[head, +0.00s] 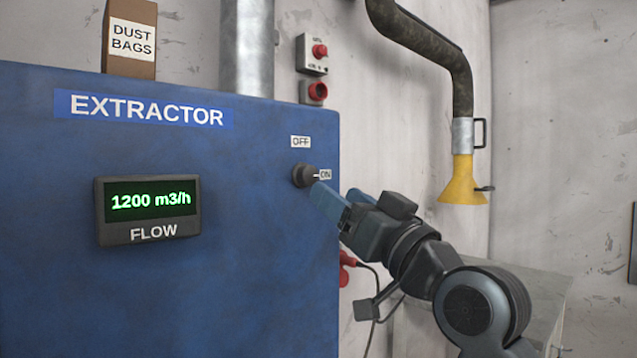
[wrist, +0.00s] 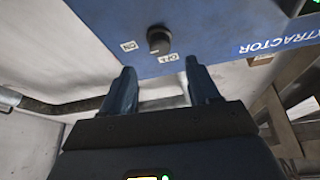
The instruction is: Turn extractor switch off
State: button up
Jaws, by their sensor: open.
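The extractor switch is a dark round knob (head: 303,175) on the front of the blue extractor cabinet (head: 255,255). My gripper (head: 334,191) is open and empty, just right of and below the knob in the head view. In the wrist view the knob (wrist: 159,41) is beyond the gap between my two fingertips (wrist: 160,68), apart from them. The flow display (head: 150,201) reads 1200 m3/h in green.
A DUST BAGS box (head: 130,42) and metal duct (head: 247,50) are above the cabinet. Red-button control boxes (head: 312,54) are on the wall. A dark hose with a yellow hood (head: 463,180) hangs right. A red clamp and cable (head: 347,262) are below my arm, by a grey bench (head: 545,285).

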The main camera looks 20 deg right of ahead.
aim_at(313, 177)
jog(key=p+x, duration=0.1)
jog(key=x, duration=0.5)
jog(key=shift+w+a, duration=0.1)
jog(key=shift+w, duration=0.2)
jog(key=shift+c, duration=0.2)
jog(key=c, duration=1)
